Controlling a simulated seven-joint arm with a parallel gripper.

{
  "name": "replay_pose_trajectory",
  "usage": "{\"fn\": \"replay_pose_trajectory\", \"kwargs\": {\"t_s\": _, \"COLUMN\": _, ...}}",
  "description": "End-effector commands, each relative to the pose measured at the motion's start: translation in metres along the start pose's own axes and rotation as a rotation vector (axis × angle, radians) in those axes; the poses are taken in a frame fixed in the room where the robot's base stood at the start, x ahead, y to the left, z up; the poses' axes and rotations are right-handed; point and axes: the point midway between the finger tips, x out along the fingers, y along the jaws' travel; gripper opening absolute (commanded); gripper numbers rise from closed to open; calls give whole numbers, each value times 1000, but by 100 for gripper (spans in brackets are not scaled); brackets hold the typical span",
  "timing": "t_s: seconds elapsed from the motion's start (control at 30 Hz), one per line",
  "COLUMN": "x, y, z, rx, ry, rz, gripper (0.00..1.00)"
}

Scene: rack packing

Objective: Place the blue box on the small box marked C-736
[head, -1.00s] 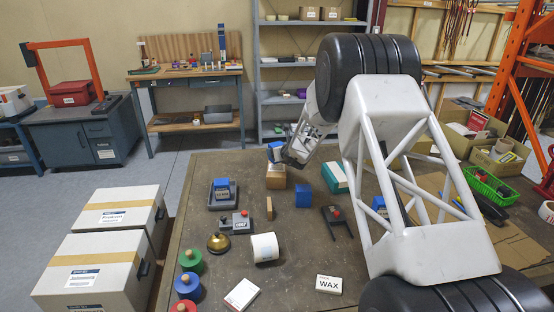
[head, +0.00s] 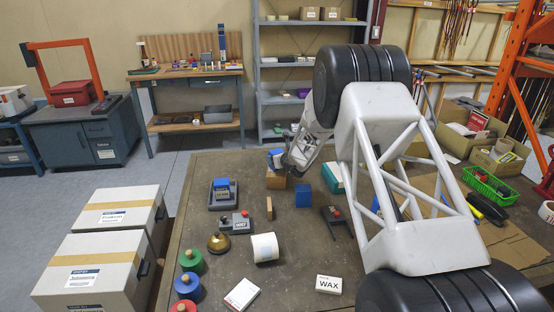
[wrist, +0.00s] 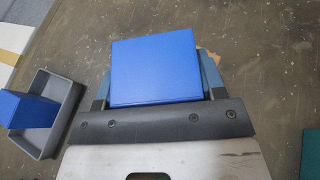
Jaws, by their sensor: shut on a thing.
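My gripper (head: 284,163) is shut on a blue box (head: 274,155). In the wrist view, the blue box (wrist: 155,70) sits between the two fingers and shows its plain top. In the head view it is right over a small brown box (head: 276,181) on the table, touching it or very close to it; I cannot tell which. No marking can be read on the brown box. In the wrist view the blue box hides most of what is below, and only a tan sliver (wrist: 209,57) shows past its far right corner.
A blue cube (head: 303,196) stands close to the right of the brown box. A grey tray (head: 223,205) holding another blue block is to the left. A wooden block (head: 269,208), a white roll (head: 265,247) and a teal-and-white box (head: 334,178) stand nearby on the table (head: 310,255).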

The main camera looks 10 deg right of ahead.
Motion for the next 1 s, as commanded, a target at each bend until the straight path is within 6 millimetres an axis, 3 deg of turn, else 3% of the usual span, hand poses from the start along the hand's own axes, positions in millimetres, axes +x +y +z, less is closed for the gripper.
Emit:
{"fn": "replay_pose_trajectory", "kwargs": {"t_s": 0.1, "x": 1, "y": 0, "z": -2, "rx": 0, "ry": 0, "rz": 0, "gripper": 36}}
{"fn": "replay_pose_trajectory", "kwargs": {"t_s": 0.13, "x": 1, "y": 0, "z": -2, "rx": 0, "ry": 0, "rz": 0, "gripper": 68}}
{"fn": "replay_pose_trajectory", "kwargs": {"t_s": 0.27, "x": 1, "y": 0, "z": -2, "rx": 0, "ry": 0, "rz": 0, "gripper": 88}}
{"fn": "replay_pose_trajectory", "kwargs": {"t_s": 0.7, "x": -1, "y": 0, "z": 1, "rx": 0, "ry": 0, "rz": 0, "gripper": 89}}
{"fn": "replay_pose_trajectory", "kwargs": {"t_s": 1.0, "x": -18, "y": 0, "z": 1, "rx": 0, "ry": 0, "rz": 0, "gripper": 89}}
